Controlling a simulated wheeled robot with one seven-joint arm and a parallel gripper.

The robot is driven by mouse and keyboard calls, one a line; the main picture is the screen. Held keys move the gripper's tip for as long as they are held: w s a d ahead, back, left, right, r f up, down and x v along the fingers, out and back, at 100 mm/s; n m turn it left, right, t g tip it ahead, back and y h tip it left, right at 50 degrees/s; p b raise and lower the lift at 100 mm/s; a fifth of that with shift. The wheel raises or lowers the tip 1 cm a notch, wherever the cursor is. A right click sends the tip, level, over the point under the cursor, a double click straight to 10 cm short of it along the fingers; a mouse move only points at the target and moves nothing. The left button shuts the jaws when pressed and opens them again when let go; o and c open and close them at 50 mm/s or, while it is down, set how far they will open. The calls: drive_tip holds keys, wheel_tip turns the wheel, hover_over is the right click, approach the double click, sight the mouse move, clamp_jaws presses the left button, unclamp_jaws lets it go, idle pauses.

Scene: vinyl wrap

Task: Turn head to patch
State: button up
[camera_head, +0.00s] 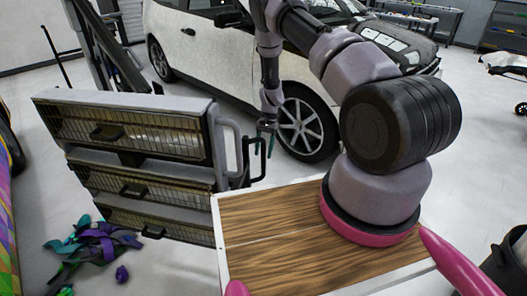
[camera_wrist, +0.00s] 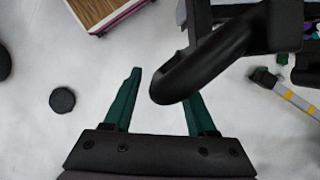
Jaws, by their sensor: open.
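The lamp head (camera_head: 140,150) is a grey frame with three stacked heater panels behind wire grilles, on the left in the head view. A handle loop (camera_head: 233,145) sticks out from its right side. My gripper (camera_head: 263,145) is just right of this side, fingers pointing down. In the wrist view my gripper (camera_wrist: 160,95) has its two green fingers spread apart. A thick dark curved handle (camera_wrist: 185,80) reaches between the fingertips. I cannot tell if it touches either finger. No patch can be made out on the car.
A white car (camera_head: 205,50) stands behind the lamp and my arm. A pile of purple and teal wrap scraps (camera_head: 92,242) lies on the floor at lower left. A wood-topped surface (camera_head: 270,225) is in front. A small dark round object (camera_wrist: 62,100) lies on open floor.

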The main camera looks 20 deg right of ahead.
clamp_jaws()
idle(1.5)
